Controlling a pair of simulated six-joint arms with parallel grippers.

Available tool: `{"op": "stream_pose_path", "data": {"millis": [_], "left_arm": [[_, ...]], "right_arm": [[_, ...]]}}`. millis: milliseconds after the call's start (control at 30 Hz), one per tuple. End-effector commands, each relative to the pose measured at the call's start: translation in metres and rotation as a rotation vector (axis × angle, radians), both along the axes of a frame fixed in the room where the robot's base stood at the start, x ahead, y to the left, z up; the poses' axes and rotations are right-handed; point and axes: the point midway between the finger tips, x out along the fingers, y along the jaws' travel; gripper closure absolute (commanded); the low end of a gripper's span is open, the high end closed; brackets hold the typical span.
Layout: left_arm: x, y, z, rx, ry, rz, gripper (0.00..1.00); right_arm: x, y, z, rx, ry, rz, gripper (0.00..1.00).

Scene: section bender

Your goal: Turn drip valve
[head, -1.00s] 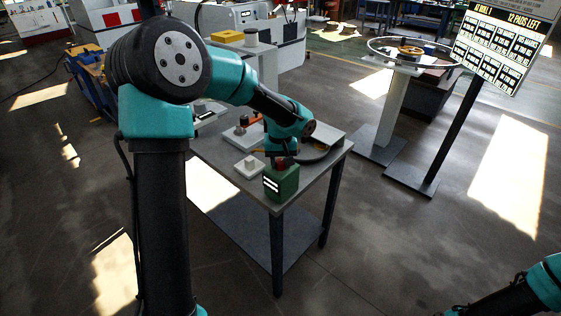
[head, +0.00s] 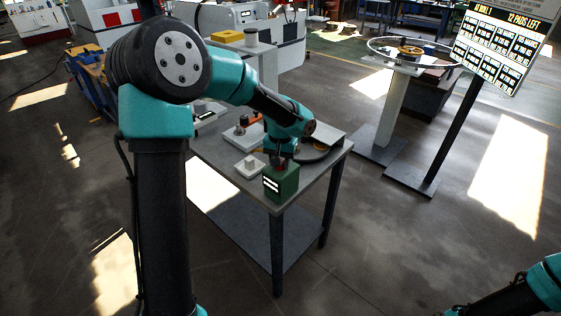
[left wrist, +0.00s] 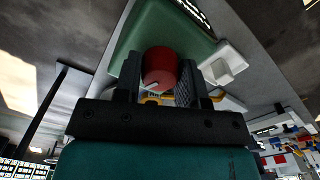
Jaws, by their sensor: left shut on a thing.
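The drip valve is a red round knob (left wrist: 159,68) on top of a green box (head: 282,183) with white labels. The box stands at the near corner of a grey table (head: 318,172). In the left wrist view the green box (left wrist: 150,28) lies behind the knob. My left gripper (left wrist: 160,80) has its two fingers on either side of the red knob and is shut on it. In the head view my left gripper (head: 281,158) comes down from above onto the box top. My right arm shows only at the lower right corner; its gripper is not clearly seen.
A small white block on a plate (head: 250,167) sits just left of the green box. A dark curved hose or cable (head: 318,153) lies behind it. A sign board (head: 505,45) and a round ring stand (head: 410,52) are at the right.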

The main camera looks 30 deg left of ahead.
Motion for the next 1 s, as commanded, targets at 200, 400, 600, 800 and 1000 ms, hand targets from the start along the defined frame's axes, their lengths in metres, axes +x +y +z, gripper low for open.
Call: {"op": "stream_pose_path", "data": {"millis": [200,400,600,800,1000], "left_arm": [[0.0006,0.0,0.0002,0.0,-0.002,-0.168,0.86],[0.0006,0.0,0.0002,0.0,-0.002,-0.28,0.86],[0.0006,0.0,0.0002,0.0,-0.002,-0.334,0.86],[0.0007,0.0001,0.0002,0.0,-0.002,-0.345,0.86],[0.0007,0.0001,0.0002,0.0,-0.002,-0.344,0.86]], "right_arm": [[0.0,0.0,0.0,0.0,0.0,0.0,0.57],[0.0,0.0,0.0,0.0,0.0,0.0,0.57],[0.0,0.0,0.0,0.0,0.0,0.0,0.57],[0.0,0.0,0.0,0.0,0.0,0.0,0.57],[0.0,0.0,0.0,0.0,0.0,0.0,0.57]]}}
